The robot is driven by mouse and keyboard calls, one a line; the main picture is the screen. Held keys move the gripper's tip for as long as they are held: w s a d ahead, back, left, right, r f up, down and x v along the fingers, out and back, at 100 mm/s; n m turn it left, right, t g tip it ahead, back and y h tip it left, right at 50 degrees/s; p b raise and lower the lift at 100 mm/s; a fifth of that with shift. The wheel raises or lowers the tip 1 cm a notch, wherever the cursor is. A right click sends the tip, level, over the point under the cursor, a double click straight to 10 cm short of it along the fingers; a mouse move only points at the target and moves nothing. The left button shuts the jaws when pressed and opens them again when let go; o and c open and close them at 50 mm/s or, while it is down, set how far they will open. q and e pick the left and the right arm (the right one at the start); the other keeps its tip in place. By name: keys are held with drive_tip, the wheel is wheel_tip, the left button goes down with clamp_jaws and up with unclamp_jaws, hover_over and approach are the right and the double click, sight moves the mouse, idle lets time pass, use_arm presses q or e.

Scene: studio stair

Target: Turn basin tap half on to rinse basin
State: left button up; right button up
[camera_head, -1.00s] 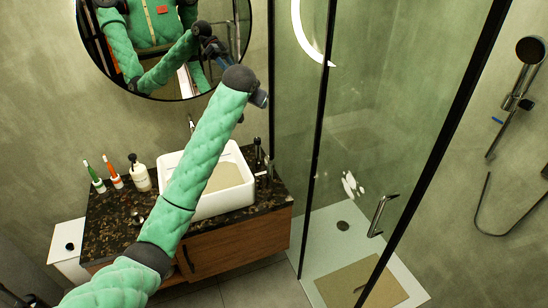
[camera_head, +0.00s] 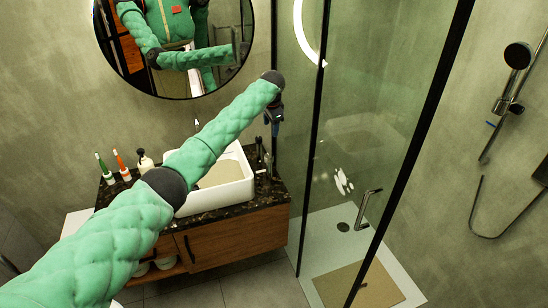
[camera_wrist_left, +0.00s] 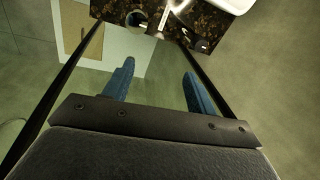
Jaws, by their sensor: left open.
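The white basin (camera_head: 222,197) stands on a dark speckled counter (camera_head: 262,195), partly hidden behind my left arm. A slim light fitting (camera_head: 196,124) shows behind the basin; I cannot tell whether it is the tap. Dark upright fittings (camera_head: 259,148) stand at the basin's right end; their kind is unclear too. My left gripper (camera_head: 273,118) is in the air above and beyond that end, beside the glass. In the left wrist view its blue fingers (camera_wrist_left: 158,75) are apart with nothing between them. The basin's edge (camera_wrist_left: 180,5) shows at the top. My right gripper is not in view.
A black-framed glass shower screen (camera_head: 318,130) is close to the right of my left gripper. A round mirror (camera_head: 180,50) hangs above. A wooden cabinet (camera_head: 235,242) is below.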

use_arm(q)
drive_tip(key=m+g, duration=0.2)
hover_over(269, 156)
drive_tip(key=w, duration=0.1)
wheel_tip(269, 156, down, 4)
drive_tip(key=shift+a+f, duration=0.1)
drive_tip(key=shift+f, duration=0.05)
drive_tip(key=shift+s+m, duration=0.25)
drive_tip(key=shift+m, duration=0.35)
drive_tip(key=shift+s+f+m, duration=0.1)
drive_tip(key=shift+m, duration=0.6)
drive_tip(key=shift+f+p, duration=1.4)
drive_tip(key=shift+f, duration=2.5)
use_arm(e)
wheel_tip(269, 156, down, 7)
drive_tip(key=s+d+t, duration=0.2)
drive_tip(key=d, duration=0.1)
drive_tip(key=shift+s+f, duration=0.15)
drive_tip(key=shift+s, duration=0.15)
use_arm(q)
drive_tip(key=shift+c, duration=0.3)
drive_tip(key=c, duration=0.9)
